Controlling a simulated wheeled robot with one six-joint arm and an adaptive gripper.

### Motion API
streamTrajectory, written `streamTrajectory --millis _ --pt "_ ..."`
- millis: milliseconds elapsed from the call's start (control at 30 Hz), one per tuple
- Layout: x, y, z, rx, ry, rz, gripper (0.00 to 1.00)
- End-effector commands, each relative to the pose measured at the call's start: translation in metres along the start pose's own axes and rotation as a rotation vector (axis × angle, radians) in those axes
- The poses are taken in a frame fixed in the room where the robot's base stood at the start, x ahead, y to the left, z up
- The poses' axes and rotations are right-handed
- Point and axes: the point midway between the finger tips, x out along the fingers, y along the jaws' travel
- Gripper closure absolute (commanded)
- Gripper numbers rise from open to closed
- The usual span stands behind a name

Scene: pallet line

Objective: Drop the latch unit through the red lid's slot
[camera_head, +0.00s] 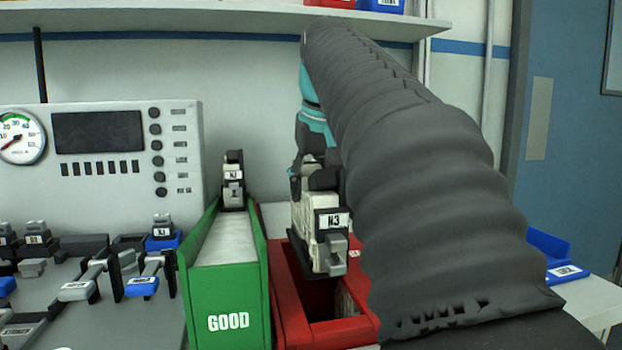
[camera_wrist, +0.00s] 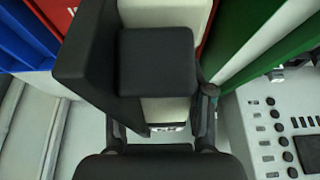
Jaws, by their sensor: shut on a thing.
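The latch unit (camera_head: 321,225), cream and black with an N3 label and a grey latch at its lower front, hangs upright in the head view. My gripper (camera_head: 310,160) is shut on its upper part, partly hidden behind it and my arm. The unit is over the dark slot of the red lid (camera_head: 289,305); its lower end overlaps the opening, and I cannot tell whether it is inside. In the wrist view, the unit's black top (camera_wrist: 157,62) is between my gripper's fingers (camera_wrist: 160,120). My arm hides the red box's right side.
A green GOOD chute (camera_head: 228,290) stands left of the red box, with another latch unit (camera_head: 233,182) at its far end. A gauge panel (camera_head: 100,150) and clamp fixtures (camera_head: 80,285) are further left. A blue bin (camera_head: 550,255) is at right. A shelf (camera_head: 250,18) runs above.

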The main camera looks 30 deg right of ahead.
Motion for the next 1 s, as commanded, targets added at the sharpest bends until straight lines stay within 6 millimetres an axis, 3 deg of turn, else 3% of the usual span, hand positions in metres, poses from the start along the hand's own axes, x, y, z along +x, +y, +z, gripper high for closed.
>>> streamTrajectory --millis 1000 --pt "0.074 0.0 0.031 0.0 0.001 0.0 0.98"
